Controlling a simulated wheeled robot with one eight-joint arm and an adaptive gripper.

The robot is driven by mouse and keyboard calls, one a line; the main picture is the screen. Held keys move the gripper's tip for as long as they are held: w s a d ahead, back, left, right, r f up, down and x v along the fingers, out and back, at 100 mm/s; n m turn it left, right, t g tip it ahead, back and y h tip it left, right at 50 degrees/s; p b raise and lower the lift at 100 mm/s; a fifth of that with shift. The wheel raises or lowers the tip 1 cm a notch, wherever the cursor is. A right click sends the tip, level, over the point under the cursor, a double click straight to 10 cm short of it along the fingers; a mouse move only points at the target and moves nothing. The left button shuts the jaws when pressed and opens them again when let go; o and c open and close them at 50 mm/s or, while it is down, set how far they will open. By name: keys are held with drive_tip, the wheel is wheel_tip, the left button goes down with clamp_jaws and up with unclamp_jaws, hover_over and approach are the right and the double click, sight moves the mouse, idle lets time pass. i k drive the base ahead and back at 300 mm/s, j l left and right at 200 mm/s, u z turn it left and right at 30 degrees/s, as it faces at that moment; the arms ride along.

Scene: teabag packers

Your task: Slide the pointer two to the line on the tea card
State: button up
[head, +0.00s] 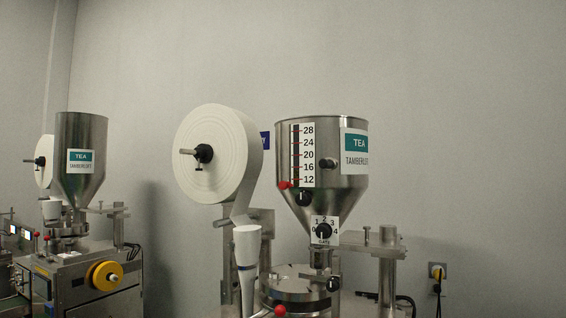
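A steel hopper (350,195) stands right of centre. It bears a white scale card (307,155) marked 12 to 28 from bottom to top. A red pointer (285,185) sits at the lower left of the scale, about level with or just below the 12 mark. A black knob (304,197) is just below the scale. The green and white tea card (355,152) is at the hopper's right side; its small text is unclear and no line on it can be made out. No marking identifies a pointer as number two. My gripper is not in view.
A black dial knob (323,231) on a card numbered 0 to 4 is under the hopper. A large paper roll (212,152) and white funnel (247,246) stand to its left. A similar machine with a hopper (86,130) is at far left.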

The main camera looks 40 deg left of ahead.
sight(283, 185)
drive_tip(key=u, duration=1.4)
